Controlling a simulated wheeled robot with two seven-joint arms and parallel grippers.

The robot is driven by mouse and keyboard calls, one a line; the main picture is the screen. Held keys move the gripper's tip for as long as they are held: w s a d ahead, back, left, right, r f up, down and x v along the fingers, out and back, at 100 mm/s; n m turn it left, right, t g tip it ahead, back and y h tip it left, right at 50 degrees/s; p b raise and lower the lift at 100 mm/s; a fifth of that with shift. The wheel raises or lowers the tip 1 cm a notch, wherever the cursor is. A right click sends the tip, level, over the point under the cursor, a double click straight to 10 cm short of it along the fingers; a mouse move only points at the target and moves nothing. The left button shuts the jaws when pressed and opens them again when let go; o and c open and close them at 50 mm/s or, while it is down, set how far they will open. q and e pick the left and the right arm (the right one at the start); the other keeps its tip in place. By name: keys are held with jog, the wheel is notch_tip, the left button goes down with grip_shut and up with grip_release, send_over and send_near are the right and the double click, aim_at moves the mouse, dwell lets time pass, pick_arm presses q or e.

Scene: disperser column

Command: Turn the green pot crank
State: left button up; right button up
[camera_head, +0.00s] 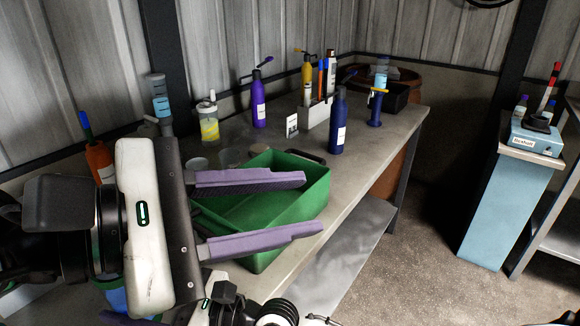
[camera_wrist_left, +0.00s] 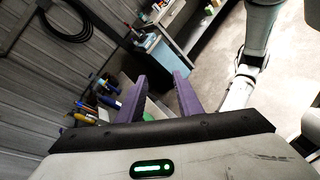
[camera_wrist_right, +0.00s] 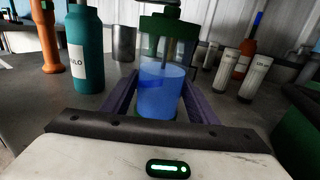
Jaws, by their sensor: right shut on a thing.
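The green pot (camera_wrist_right: 162,90) is a clear vessel of blue liquid with a green lid (camera_wrist_right: 165,24). In the right wrist view it stands upright between the purple fingers of my right gripper (camera_wrist_right: 160,105), which is shut on it. Its crank (camera_wrist_right: 172,5) shows only partly, cut off at the top edge. In the head view the pot's blue lower part (camera_head: 113,295) shows at the lower left; my left arm hides the rest. My left gripper (camera_head: 311,205) is open and empty above the green bin, well apart from the pot. The left wrist view also shows its fingers apart (camera_wrist_left: 160,80).
The green bin (camera_head: 323,178) sits on the workbench (camera_head: 395,140). Behind it stand purple (camera_head: 259,103) and dark blue bottles (camera_head: 338,122) and a tool holder (camera_head: 315,117). A teal bottle (camera_wrist_right: 87,60) stands left of the pot.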

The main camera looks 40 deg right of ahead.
pick_arm(q)
jog(key=shift+s+d+r+n+g+h, duration=0.25)
jog(key=shift+d+r+n+h, duration=0.25)
jog(key=shift+n, duration=0.5)
jog(key=shift+s+d+r+n+g+h, duration=0.25)
jog(key=shift+r+n+h, duration=0.3)
jog(key=shift+r+n, duration=0.35)
jog(key=shift+s+d+r+n+g+h, duration=0.25)
jog(key=shift+d+r+n+h, duration=0.25)
jog(key=shift+n, duration=0.6)
jog(key=shift+a+r, duration=0.1)
grip_shut()
